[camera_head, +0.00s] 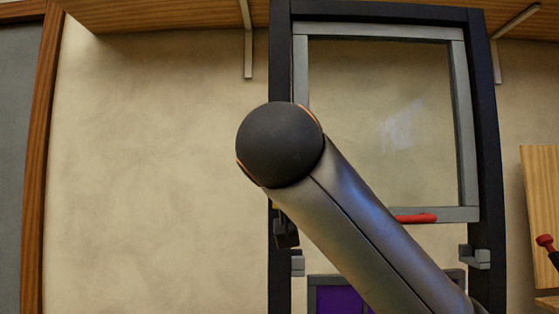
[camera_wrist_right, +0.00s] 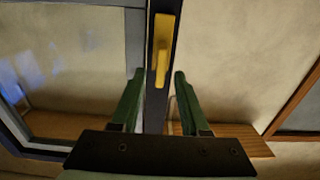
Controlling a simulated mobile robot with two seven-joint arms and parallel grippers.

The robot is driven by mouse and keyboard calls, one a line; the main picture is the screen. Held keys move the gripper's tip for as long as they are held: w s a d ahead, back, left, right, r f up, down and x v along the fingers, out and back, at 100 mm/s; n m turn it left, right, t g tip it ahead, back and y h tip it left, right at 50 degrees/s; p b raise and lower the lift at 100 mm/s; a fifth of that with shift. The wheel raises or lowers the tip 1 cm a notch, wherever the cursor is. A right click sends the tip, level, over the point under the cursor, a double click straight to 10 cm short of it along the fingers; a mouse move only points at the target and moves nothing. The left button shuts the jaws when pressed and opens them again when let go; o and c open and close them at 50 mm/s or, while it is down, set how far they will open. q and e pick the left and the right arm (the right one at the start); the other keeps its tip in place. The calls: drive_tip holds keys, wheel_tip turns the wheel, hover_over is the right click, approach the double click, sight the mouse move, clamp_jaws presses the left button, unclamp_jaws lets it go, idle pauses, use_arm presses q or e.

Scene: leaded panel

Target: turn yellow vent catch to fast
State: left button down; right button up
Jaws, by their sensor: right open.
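The yellow vent catch (camera_wrist_right: 163,45) is on the dark post (camera_wrist_right: 160,105) of the panel in the right wrist view. Its long part lies roughly along the post. My right gripper (camera_wrist_right: 158,76) is open, with one green finger on each side of the post. The catch's near end lies between the fingertips, with a visible gap on both sides. In the head view my right arm covers much of the panel's left side, and only a sliver of yellow shows below the arm's round joint. My left gripper is in neither view.
The head view shows a grey-framed pane (camera_head: 385,120) in the dark outer frame (camera_head: 487,130). A red handle (camera_head: 415,218) is at its lower edge, and a purple pane (camera_head: 340,300) is below. A grey bracket (camera_head: 475,257) is at right. Bare wall (camera_head: 150,150) lies left.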

drive_tip(key=shift+c, duration=0.2)
clamp_jaws()
idle(0.5)
